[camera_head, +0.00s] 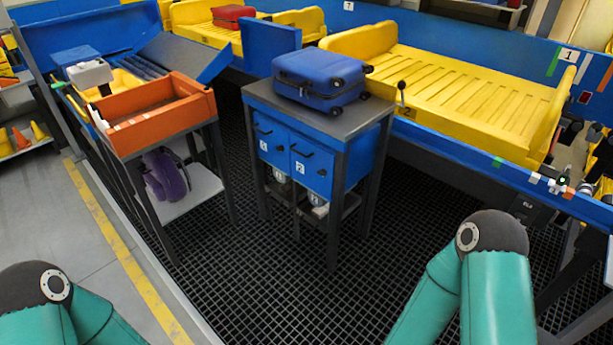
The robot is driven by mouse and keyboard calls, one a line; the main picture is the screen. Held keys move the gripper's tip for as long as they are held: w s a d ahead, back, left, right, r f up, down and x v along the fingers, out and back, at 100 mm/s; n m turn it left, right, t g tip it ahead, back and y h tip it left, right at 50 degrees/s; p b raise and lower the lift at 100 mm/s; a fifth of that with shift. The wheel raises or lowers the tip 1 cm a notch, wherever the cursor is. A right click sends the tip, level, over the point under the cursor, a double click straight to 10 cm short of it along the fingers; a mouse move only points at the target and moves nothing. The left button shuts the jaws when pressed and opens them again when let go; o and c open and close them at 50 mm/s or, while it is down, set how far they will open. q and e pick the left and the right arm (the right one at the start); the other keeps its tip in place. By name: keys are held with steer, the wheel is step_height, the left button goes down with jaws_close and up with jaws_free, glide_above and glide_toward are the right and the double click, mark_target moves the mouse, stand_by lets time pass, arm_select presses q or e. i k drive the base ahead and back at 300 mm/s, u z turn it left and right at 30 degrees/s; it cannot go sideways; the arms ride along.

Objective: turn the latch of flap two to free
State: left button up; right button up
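Flap two (313,172) is the right one of two blue doors on the front of a dark-framed stand; it appears closed and bears a white label "2". Its latch (301,152) is a small black bar near the top left of the door, slightly tilted. Flap one (271,145), to its left, has a similar black latch (262,131) and a label "1". My two teal arms show only as bent elbows at the bottom left and bottom right, well apart from the stand. Neither gripper can be made out.
A blue suitcase (320,79) lies on the stand's top (335,122). An orange tray (160,116) on a table stands to the left, a purple bag (166,176) below it. A yellow conveyor tray (455,88) lies behind right. The black grid floor before the stand is clear.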

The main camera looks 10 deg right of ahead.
mark_target(323, 172)
steer(key=u, duration=0.1)
steer(key=i, duration=1)
steer(key=z, duration=0.1)
